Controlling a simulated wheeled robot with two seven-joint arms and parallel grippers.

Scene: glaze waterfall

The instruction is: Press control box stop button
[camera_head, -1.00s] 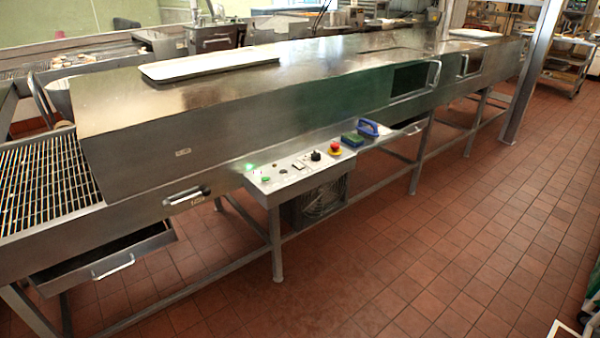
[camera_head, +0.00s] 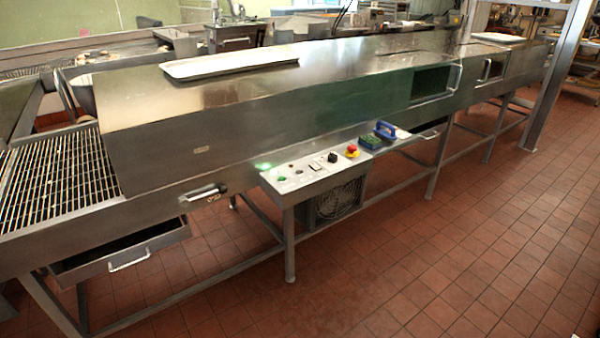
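The control box (camera_head: 302,187) is a grey metal panel standing out from the front of the long steel machine. A red mushroom-shaped stop button (camera_head: 352,149) on a yellow base sits at its right end. A black knob (camera_head: 332,157) is to the left of the red button, and a green button (camera_head: 282,178) is near the left end. Small lettering on the panel is too small to read. Neither of my grippers shows in this view.
A blue-handled tool (camera_head: 385,129) and a green sponge (camera_head: 369,141) lie right of the box. A fan (camera_head: 338,200) sits beneath it. A drawer (camera_head: 118,252) juts out at left. The tiled floor (camera_head: 420,270) in front is clear.

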